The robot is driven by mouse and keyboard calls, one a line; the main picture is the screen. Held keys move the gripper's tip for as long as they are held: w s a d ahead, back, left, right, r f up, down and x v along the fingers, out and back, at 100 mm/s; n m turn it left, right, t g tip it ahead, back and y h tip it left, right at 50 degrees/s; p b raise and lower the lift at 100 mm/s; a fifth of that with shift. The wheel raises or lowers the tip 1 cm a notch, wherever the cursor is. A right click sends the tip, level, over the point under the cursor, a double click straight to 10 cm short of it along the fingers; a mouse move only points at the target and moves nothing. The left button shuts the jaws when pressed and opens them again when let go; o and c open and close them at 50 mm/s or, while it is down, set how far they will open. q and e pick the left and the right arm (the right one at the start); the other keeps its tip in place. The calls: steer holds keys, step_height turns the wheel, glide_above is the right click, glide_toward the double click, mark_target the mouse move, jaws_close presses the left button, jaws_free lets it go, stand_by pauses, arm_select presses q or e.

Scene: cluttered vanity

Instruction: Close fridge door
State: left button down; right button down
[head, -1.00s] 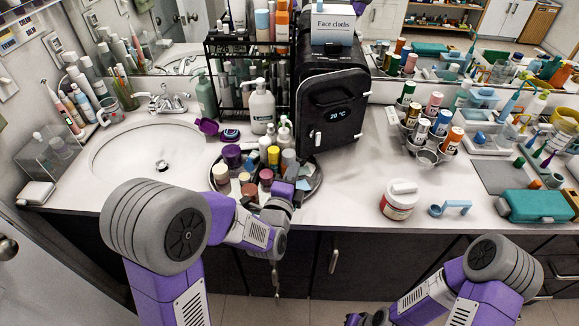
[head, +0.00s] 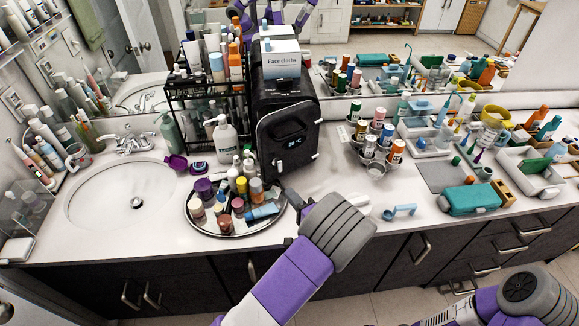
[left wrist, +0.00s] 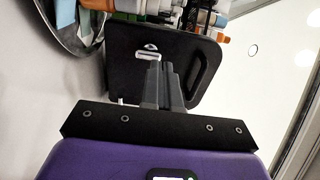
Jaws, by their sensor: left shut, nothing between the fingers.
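The small black fridge (head: 283,92) stands on the counter behind the round tray. In the left wrist view, the door (left wrist: 190,85) is a dark panel with a handle-like outline at right. My left gripper (left wrist: 162,68) is shut and empty, its fingers overlapping the panel; contact is unclear. In the head view my left wrist hides most of it. My right gripper is outside both views.
A round tray (head: 222,231) of bottles and jars stands left of the fridge door. A black rack (head: 190,88) and a white pump bottle (head: 225,143) are behind it. A metal bottle holder (head: 372,160) is to the right. A blue scoop (head: 398,211) lies near the front edge.

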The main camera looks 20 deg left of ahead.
mark_target(265, 162)
arm_select(q)
steer(key=b+x, duration=0.1)
steer(key=x, duration=1.3)
steer(key=shift+s, duration=0.1)
